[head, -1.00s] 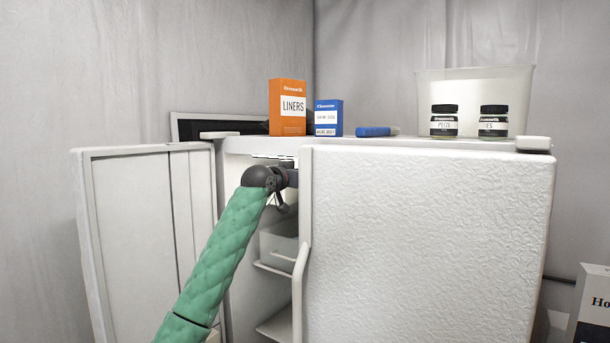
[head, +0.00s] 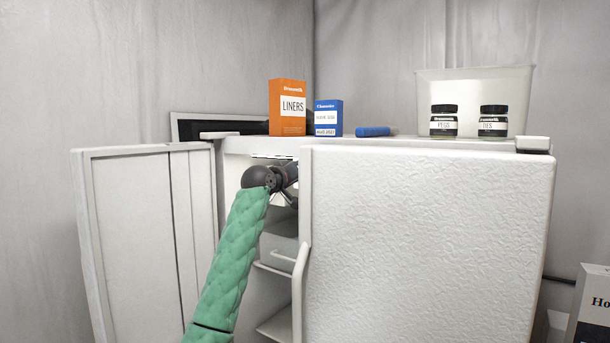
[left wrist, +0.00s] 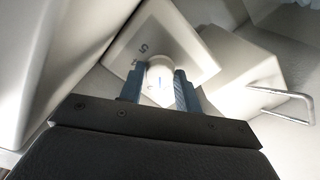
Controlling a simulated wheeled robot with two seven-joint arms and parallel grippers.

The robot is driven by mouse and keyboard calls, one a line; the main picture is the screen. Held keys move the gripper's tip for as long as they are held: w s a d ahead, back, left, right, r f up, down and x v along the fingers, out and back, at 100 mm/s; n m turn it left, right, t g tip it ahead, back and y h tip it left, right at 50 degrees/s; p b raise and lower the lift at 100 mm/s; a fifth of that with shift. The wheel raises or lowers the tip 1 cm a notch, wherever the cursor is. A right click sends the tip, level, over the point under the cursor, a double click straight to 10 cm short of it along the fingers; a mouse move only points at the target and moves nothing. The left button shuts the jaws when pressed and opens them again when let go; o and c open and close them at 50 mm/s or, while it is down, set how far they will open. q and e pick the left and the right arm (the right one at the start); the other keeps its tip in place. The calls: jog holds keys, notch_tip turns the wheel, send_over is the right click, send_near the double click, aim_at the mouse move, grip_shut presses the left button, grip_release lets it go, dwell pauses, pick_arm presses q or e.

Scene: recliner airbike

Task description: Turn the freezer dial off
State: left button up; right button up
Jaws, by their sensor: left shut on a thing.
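The freezer (head: 430,240) is a white cabinet; its left door stands open. In the left wrist view the freezer dial (left wrist: 160,74) is a round white knob with a small dark mark on its face. It sits on a white dial plate (left wrist: 146,42) printed with numbers, a 5 among them. My left gripper (left wrist: 159,88) has its two blue fingers on either side of the dial and is shut on it. In the head view my left wrist reaches into the open left compartment, and the fingers and dial are hidden there. My right gripper is not in view.
The open door (head: 135,240) stands left of my arm; the closed door's edge is close on the right. A wire-handled drawer (left wrist: 245,80) lies near the dial. An orange box (head: 287,108), blue box (head: 328,118), jars (head: 444,121) and bin (head: 475,85) stand on top.

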pick_arm(q)
jog(key=o, duration=0.5)
jog(key=shift+a, duration=0.1)
jog(key=shift+b+v, duration=0.55)
jog(key=shift+v, duration=1.9)
